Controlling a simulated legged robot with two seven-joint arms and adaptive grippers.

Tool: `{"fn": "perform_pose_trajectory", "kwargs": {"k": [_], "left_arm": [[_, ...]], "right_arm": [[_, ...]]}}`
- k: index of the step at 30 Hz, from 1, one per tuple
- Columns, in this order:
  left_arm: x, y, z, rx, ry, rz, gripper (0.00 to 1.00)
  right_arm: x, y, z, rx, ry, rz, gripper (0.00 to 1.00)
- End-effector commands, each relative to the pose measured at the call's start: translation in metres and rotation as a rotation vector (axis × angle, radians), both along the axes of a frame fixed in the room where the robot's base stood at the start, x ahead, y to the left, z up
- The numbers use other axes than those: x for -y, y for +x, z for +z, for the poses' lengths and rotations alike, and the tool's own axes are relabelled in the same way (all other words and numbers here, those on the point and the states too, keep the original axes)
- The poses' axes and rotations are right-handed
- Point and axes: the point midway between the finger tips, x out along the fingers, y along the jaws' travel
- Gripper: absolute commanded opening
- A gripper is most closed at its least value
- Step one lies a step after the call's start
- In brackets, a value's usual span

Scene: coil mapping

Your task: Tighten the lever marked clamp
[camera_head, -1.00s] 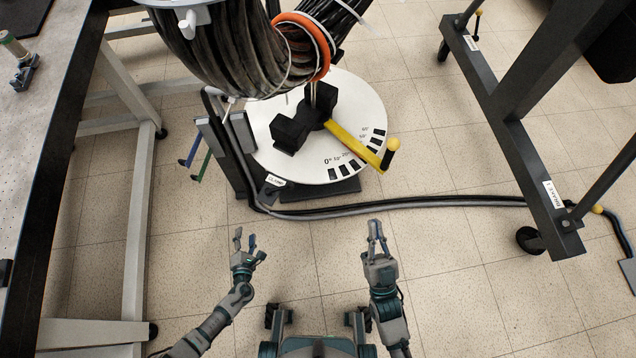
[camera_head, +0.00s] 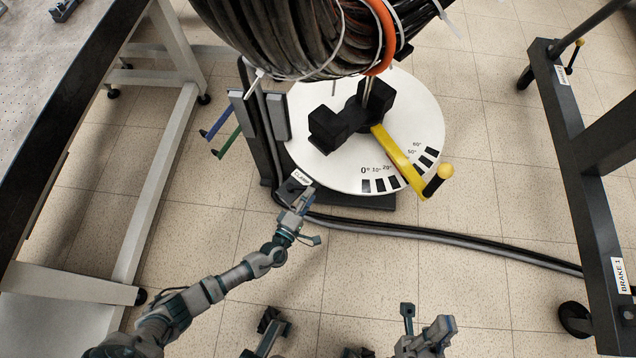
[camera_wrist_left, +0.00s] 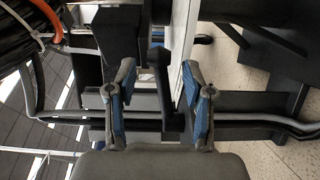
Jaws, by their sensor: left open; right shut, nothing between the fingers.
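The clamp label (camera_head: 301,178) is a small white tag at the front left edge of the white round dial plate (camera_head: 330,165). A dark block (camera_head: 291,190) sits just below the tag. My left gripper (camera_head: 305,206) is at this block, in front of the tag, and partly covers it. In the left wrist view my left gripper (camera_wrist_left: 159,98) is open, with a dark upright bar (camera_wrist_left: 157,62) between and beyond its fingers; I cannot tell whether they touch. My right gripper (camera_head: 442,328) is shut and empty at the bottom of the head view.
A yellow pointer arm (camera_head: 400,160) with a yellow knob lies over the dial's angle marks. Blue and green handles (camera_head: 228,144) stick out at left. Thick cables (camera_head: 440,229) run along the floor. A dark frame labelled brake 1 (camera_head: 617,276) stands at right, a table (camera_head: 60,110) at left.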

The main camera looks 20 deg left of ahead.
Motion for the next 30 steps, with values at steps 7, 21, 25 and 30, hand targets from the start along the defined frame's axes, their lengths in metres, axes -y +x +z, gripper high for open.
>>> {"fn": "perform_pose_trajectory", "kwargs": {"k": [7, 21, 25, 30], "left_arm": [[0.003, 0.033, -0.003, -0.002, -0.002, 0.002, 0.52], [0.004, 0.04, 0.001, 0.0, -0.001, 0.001, 0.3], [0.004, 0.04, 0.0, 0.0, -0.001, 0.001, 0.0], [0.004, 0.04, -0.001, -0.002, -0.001, 0.001, 0.0]], "right_arm": [[-0.003, 0.007, -0.002, 0.023, -0.003, 0.001, 0.0], [-0.003, 0.011, -0.001, 0.029, -0.003, 0.002, 0.0], [-0.003, 0.01, -0.001, 0.03, -0.002, 0.002, 0.0], [-0.003, 0.01, -0.001, 0.03, -0.002, 0.002, 0.0]]}}
